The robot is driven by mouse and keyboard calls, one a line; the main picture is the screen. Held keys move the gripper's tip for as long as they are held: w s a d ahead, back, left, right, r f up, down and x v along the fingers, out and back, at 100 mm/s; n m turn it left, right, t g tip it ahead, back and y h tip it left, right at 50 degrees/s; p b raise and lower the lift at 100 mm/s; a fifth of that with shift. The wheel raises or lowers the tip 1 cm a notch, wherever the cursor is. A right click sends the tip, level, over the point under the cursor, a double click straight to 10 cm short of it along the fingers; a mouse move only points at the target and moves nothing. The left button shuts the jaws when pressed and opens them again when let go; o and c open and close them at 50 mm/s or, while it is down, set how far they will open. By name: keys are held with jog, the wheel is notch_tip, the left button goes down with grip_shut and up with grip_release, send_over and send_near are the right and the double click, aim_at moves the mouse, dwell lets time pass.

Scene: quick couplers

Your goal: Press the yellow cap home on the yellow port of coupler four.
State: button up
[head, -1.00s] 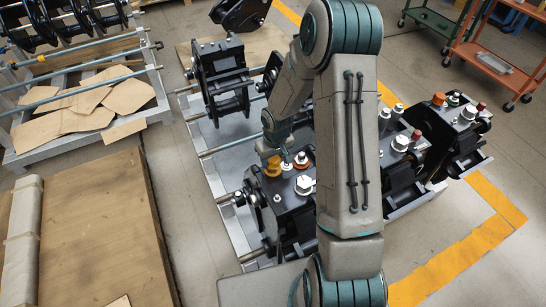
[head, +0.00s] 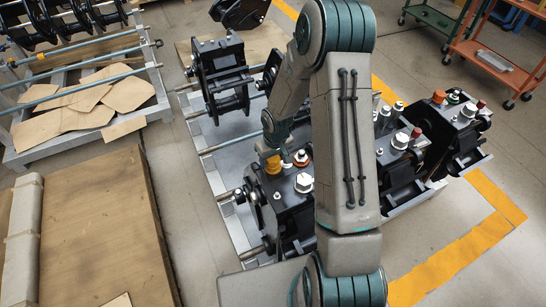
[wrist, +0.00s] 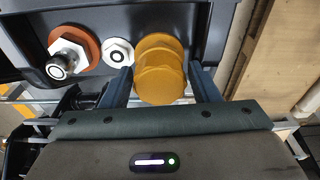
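The yellow cap (wrist: 160,85) is a stepped round piece in the wrist view. It stands at the right end of a row of fittings on the nearest coupler's dark top face (wrist: 85,15).
A large white hex cap (head: 304,183) is nearby. More couplers (head: 455,120) stand to the right.

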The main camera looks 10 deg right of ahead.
aim_at(276, 161)
jog(key=shift+o, duration=0.9)
notch_tip(276, 161, up, 14)
jog(key=s, duration=0.1)
jog(key=shift+s+d+f, duration=0.15)
jog(key=shift+s+d, duration=0.1)
jog(key=shift+s, duration=0.05)
jog(key=s+r+m, duration=0.1)
jog(key=s+r, duration=0.6)
jog(key=s, duration=0.3)
jog(key=s+r+m+t, duration=0.1)
jog(key=s+r+m, duration=0.1)
jog(key=s+r, duration=0.6)
jog(key=s, duration=0.3)
jog(key=shift+a+t, duration=0.25)
jog(key=shift+t, duration=0.05)
